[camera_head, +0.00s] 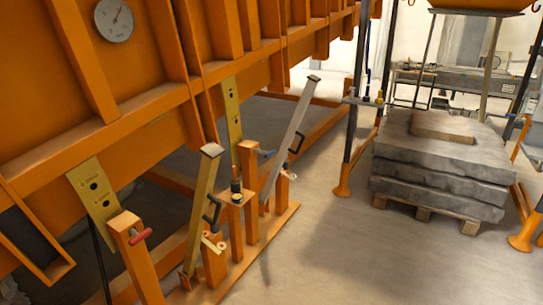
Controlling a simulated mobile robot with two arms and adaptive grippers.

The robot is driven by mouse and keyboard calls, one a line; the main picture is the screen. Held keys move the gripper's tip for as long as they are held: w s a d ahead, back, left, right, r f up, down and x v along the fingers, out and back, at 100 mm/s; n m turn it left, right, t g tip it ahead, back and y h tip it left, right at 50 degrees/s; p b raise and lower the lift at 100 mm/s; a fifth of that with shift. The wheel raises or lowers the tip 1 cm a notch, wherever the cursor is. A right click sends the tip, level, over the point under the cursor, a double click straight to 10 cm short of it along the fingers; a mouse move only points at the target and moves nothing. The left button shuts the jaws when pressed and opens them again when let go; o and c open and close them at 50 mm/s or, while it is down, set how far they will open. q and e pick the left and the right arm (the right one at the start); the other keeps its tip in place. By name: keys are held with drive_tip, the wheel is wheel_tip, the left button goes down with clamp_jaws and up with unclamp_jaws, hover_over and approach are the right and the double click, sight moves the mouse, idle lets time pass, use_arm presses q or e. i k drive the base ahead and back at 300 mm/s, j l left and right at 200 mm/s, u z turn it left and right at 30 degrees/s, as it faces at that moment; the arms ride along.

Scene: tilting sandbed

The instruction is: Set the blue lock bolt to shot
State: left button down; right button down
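The blue lock bolt (266,153) is small and sits at the top of an orange post (248,170), beside the lower end of a yellow plate with holes (231,102). How far the bolt reaches into the plate cannot be told at this size. A red lock bolt (140,236) sits on a nearer orange post (133,258), next to a second yellow plate with holes (95,203). Neither of my grippers is in view.
A yellow lever (203,205) and a grey lever (293,130) lean up from an orange base rail (264,241) near the posts. The large orange sandbed (150,110) fills the left. Stone slabs (440,165) lie on a pallet at right. Open floor (340,250) lies between.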

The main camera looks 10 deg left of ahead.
sight(256, 150)
drive_tip(key=i+l, duration=0.2)
drive_tip(key=i, duration=0.35)
drive_tip(key=i+l, duration=0.2)
drive_tip(key=i, duration=0.35)
drive_tip(key=i+l, duration=0.2)
drive_tip(key=i, duration=0.35)
drive_tip(key=i+l, duration=0.2)
drive_tip(key=i, duration=0.3)
drive_tip(key=i+l, duration=0.2)
drive_tip(key=i, duration=0.35)
